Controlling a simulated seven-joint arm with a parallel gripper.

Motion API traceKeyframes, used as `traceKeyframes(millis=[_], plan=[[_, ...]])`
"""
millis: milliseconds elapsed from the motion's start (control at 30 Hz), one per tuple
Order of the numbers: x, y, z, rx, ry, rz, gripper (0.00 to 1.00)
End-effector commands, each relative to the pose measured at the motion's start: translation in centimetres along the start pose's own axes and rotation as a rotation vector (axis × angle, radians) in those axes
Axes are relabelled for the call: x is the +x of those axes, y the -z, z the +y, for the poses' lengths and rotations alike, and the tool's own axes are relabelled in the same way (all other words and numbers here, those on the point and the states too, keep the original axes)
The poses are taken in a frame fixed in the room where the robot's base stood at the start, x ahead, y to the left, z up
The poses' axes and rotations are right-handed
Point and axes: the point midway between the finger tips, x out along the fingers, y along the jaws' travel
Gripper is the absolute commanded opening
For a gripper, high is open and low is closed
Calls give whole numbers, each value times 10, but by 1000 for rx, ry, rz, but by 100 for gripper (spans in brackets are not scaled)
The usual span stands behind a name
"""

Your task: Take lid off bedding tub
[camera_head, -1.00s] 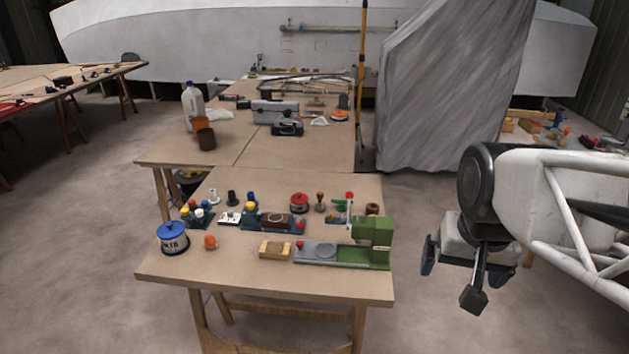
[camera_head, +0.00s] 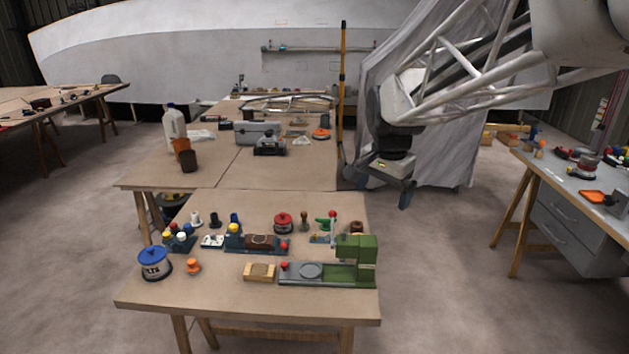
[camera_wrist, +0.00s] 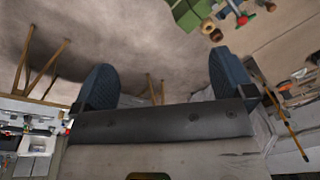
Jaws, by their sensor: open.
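My gripper (camera_head: 377,186) is open and empty in the air, right of the table's back right corner and well away from the tub. In the wrist view its two blue fingers (camera_wrist: 164,88) stand wide apart with nothing between them. The tub is not in the wrist view.
The near table (camera_head: 200,300) also holds a green machine (camera_head: 357,258), a wooden block (camera_head: 259,272), a small orange item (camera_head: 193,266) close right of the tub, and several small tools behind. A yellow pole (camera_head: 342,90) stands near my gripper. A grey bench (camera_head: 575,210) is at right.

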Motion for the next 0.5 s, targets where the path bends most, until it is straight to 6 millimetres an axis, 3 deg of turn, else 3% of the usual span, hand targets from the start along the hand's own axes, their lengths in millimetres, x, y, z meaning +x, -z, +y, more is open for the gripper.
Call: traceKeyframes(millis=[500], plan=[[44,56,-116,265,-26,-29,100]])
